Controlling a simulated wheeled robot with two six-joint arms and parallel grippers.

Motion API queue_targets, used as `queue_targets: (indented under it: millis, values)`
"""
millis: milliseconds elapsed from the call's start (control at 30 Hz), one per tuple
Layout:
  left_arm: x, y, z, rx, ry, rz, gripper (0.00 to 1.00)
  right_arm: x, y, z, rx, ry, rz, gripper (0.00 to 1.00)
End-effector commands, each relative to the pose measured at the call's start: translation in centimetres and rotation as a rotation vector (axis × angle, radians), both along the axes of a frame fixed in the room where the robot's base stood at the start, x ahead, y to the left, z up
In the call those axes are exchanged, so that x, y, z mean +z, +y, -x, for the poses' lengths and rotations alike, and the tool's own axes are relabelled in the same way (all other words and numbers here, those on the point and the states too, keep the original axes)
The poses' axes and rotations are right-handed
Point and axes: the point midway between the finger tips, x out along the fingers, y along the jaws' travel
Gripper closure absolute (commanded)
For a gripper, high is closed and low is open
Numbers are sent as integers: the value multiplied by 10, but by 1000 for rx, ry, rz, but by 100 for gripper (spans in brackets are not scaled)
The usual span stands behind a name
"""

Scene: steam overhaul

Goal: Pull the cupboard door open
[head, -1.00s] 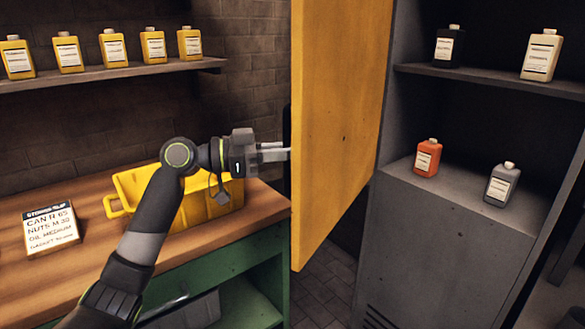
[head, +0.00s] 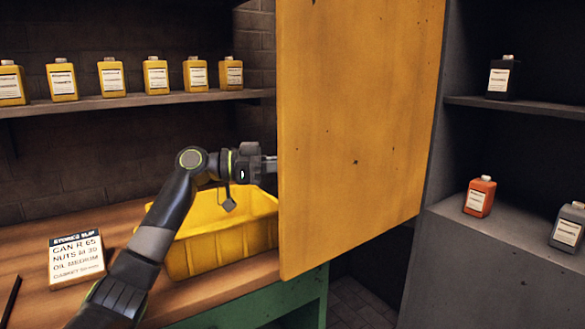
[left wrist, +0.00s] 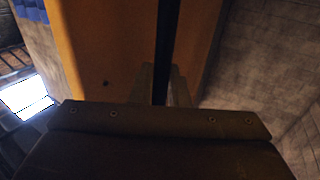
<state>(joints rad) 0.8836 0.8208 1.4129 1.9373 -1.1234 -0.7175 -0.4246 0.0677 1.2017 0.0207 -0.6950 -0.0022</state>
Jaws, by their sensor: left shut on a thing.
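The yellow cupboard door (head: 355,140) stands open, hinged at the grey cupboard (head: 480,245) on the right, with its scuffed inner face toward my head camera. My left gripper (head: 270,164) reaches in from the left to the door's free edge; its fingertips are partly hidden behind the door. In the left wrist view the fingers (left wrist: 163,85) are closed on a dark upright bar, the door handle (left wrist: 167,45), beside the yellow door face (left wrist: 105,50). My right gripper is not in view.
A yellow crate (head: 225,246) and a stores slip (head: 77,258) are on the wooden bench (head: 130,218) below my left arm. Several yellow cans stand on the wall shelf (head: 130,100). The open cupboard holds a black can (head: 501,78), an orange can (head: 480,196) and a grey can (head: 567,228).

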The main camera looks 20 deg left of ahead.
Motion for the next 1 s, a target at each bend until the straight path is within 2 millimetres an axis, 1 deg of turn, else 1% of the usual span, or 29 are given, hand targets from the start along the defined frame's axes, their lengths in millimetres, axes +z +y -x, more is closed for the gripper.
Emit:
queue_targets:
  millis: [333, 367, 467, 500, 800, 933, 1000]
  values:
    - [0, 0, -1, 2, 0, 0, 100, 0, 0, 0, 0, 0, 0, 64]
    - [0, 0, -1, 2, 0, 0, 82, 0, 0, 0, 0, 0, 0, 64]
    - [0, 0, -1, 2, 0, 0, 69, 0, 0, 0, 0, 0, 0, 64]
    - [0, 0, -1, 1, 0, 0, 68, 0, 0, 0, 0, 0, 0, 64]
    - [0, 2, 1, 2, -1, 0, 68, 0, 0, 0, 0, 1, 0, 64]
    - [-2, 14, 6, 4, 1, -3, 68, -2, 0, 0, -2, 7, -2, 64]
    - [-2, 24, 12, 5, 1, -3, 68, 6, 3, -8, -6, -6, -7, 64]
